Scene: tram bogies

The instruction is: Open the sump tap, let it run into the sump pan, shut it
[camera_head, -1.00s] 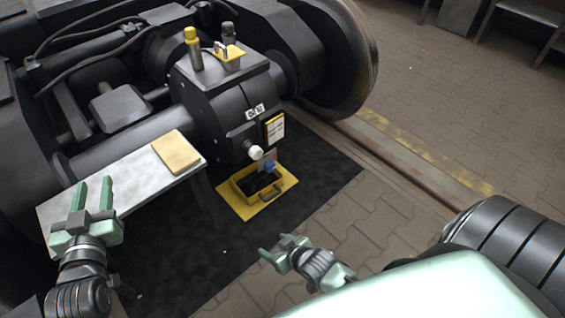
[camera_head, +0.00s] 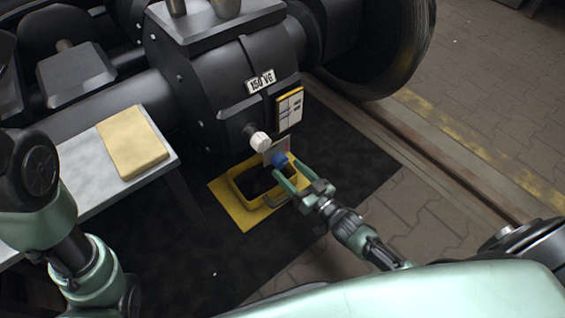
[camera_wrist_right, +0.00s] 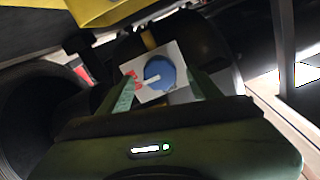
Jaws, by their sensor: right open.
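The sump tap is a blue round knob (camera_head: 279,158) on a pale plate (camera_head: 270,152), low on the front of the dark gearbox. In the right wrist view the knob (camera_wrist_right: 159,73) has a white pointer turned left toward red marks on the plate. The yellow sump pan (camera_head: 240,196) stands below on the floor, with dark content or shadow inside. My right gripper (camera_head: 286,170) is open just in front of the knob. In the right wrist view its fingers (camera_wrist_right: 161,80) lie to either side of the knob; contact cannot be told. My left gripper is out of view.
A white knob (camera_head: 260,141) sticks out above left of the tap. A label plate (camera_head: 289,108) is above right. A pale table (camera_head: 87,161) with a yellow cloth or pad (camera_head: 133,142) stands left. The wheel (camera_head: 385,45) and rail bound the right. Open paving lies right.

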